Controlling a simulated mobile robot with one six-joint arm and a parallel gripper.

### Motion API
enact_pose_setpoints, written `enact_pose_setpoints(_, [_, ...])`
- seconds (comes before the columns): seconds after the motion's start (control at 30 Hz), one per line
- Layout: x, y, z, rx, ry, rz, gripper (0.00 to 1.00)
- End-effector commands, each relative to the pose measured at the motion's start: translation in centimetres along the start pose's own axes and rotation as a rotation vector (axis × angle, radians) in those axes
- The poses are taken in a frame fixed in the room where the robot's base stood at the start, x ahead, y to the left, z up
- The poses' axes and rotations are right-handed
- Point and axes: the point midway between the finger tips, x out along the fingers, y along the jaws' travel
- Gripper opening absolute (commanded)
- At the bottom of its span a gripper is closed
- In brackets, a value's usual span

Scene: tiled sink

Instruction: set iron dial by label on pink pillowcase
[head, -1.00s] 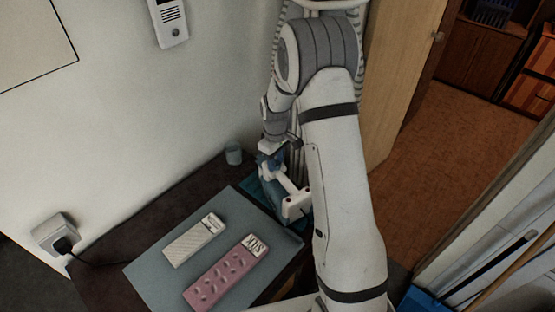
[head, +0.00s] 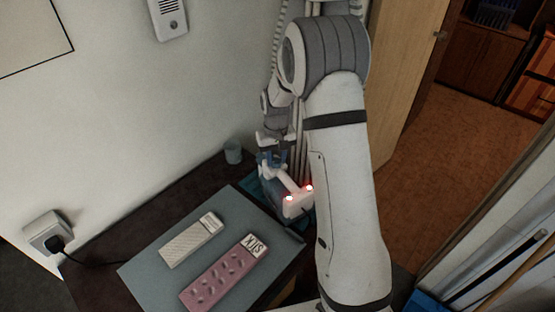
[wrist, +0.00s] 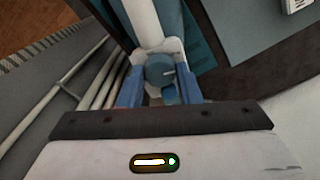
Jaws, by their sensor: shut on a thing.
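A pink folded pillowcase (head: 218,281) lies on the grey board in the head view. Its white label (head: 255,246) shows dark letters that appear to read SILK, upside down. The white and blue iron (head: 297,205) stands behind it, partly hidden by my arm, with two red lights lit at its near end. My gripper (head: 272,152) is at the iron's far end. In the wrist view, the blue fingers of my gripper (wrist: 160,92) are shut on the blue round dial (wrist: 160,70). The dial's pale pointer line points right.
A pale folded cloth (head: 190,241) with its own label lies left of the pillowcase on the grey board (head: 150,268). A small grey-blue cup (head: 233,152) stands near the wall. A plug and cord (head: 55,243) are at the wall socket on the left.

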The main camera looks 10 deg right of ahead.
Motion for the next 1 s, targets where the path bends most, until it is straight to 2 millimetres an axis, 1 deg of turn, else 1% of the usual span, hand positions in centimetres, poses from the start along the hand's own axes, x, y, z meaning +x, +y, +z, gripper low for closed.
enact_pose_setpoints(0.03, [0.25, -0.05, 0.15, 0.029, -0.005, -0.001, 0.08])
enact_pose_setpoints(0.2, [0.21, -0.06, 0.17, 0.113, -0.006, -0.001, 0.08])
enact_pose_setpoints(0.4, [0.17, -0.08, 0.20, 0.168, -0.007, -0.001, 0.08])
enact_pose_setpoints(0.9, [0.15, -0.11, 0.22, 0.184, -0.008, 0.000, 0.08])
enact_pose_setpoints(0.93, [0.16, -0.11, 0.23, 0.184, -0.008, 0.000, 0.32])
enact_pose_setpoints(1.0, [0.14, -0.11, 0.20, 0.184, -0.007, 0.000, 0.38])
